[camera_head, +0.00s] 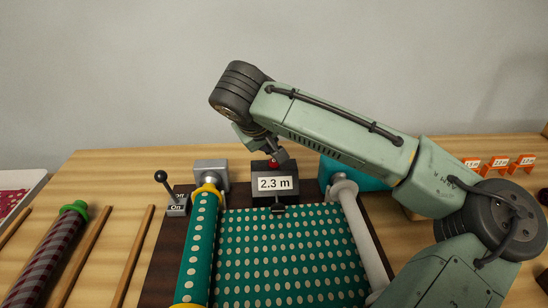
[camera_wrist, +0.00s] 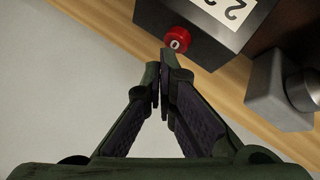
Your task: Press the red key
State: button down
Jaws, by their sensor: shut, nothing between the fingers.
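The red key (camera_head: 274,164) sits on top of a dark counter box (camera_head: 263,192) whose white label reads "2.3 m". In the wrist view the red key (camera_wrist: 177,39) shows a pale round mark, and the box (camera_wrist: 211,45) carries it. My gripper (camera_head: 275,154) is shut and empty, pointing down just above the key in the head view. In the wrist view my gripper (camera_wrist: 162,60) has its fingertips together close beside the key. I cannot tell whether the tips touch it.
A green dotted fabric (camera_head: 270,255) spreads from a roll (camera_head: 199,240) to a grey-white roller (camera_head: 350,225). A lever (camera_head: 168,186) with an "On" label stands left of the box. A striped roll (camera_head: 50,250) and wooden strips lie at left. Orange tags (camera_head: 497,163) stand at right.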

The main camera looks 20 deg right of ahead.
jog(key=shift+w+f, duration=0.3)
jog(key=shift+f, duration=0.65)
jog(key=shift+r, duration=0.1)
notch_tip(320, 180, up, 3)
jog(key=p, duration=0.2)
jog(key=shift+w+a+p, duration=0.1)
jog(key=shift+w+p, duration=0.05)
jog(key=shift+p, duration=0.15)
jog(key=shift+w+r+p, duration=0.25)
jog(key=shift+w+p, duration=0.25)
jog(key=shift+p, duration=0.15)
jog(key=shift+s+d+r, duration=0.15)
jog(key=shift+d+r, duration=0.05)
jog(key=shift+r, duration=0.2)
jog(key=shift+d+r, duration=0.1)
